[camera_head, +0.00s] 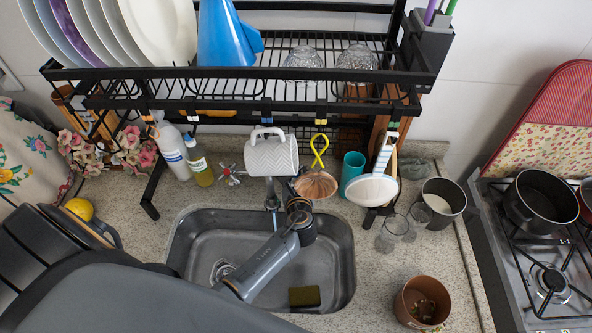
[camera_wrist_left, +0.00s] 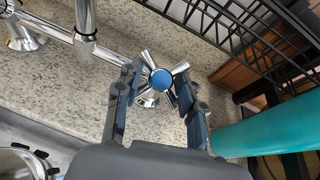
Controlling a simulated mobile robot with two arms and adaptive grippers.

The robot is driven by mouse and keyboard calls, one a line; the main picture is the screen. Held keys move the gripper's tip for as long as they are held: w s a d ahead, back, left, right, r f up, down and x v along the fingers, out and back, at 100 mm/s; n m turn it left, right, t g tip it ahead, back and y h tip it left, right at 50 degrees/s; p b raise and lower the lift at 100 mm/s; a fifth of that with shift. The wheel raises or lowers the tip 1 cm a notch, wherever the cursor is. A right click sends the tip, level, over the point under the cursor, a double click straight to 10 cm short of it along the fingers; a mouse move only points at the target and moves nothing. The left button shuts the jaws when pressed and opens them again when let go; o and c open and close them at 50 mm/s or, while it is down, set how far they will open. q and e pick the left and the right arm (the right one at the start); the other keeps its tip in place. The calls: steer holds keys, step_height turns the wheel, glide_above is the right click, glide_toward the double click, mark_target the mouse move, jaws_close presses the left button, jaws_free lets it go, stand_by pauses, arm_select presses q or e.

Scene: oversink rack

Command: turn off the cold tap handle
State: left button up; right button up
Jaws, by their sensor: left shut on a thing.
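The cold tap handle (camera_wrist_left: 161,79) is a chrome cross with a blue cap, in the middle of the left wrist view. My left gripper (camera_wrist_left: 158,92) has a dark finger on each side of it and is shut on it. In the head view my left gripper (camera_head: 299,208) is at the back edge of the sink, and the cold handle is hidden there. The chrome tap pipe (camera_wrist_left: 86,28) runs to the left of the handle in the wrist view. The other handle, with a red cap (camera_head: 230,175), is left of the spout (camera_head: 272,196). My right gripper is not in view.
A black dish rack (camera_head: 250,73) stands over the sink (camera_head: 343,255). A hanging white mug (camera_head: 271,156), a copper-coloured strainer (camera_head: 316,184) and a teal cup (camera_head: 353,170) are close around my gripper. Glasses (camera_head: 393,232) stand to the right. A sponge (camera_head: 304,296) lies in the sink.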

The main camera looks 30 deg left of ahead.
arm_select(q)
steer(key=o, duration=1.5)
steer(key=shift+w+a, duration=0.1)
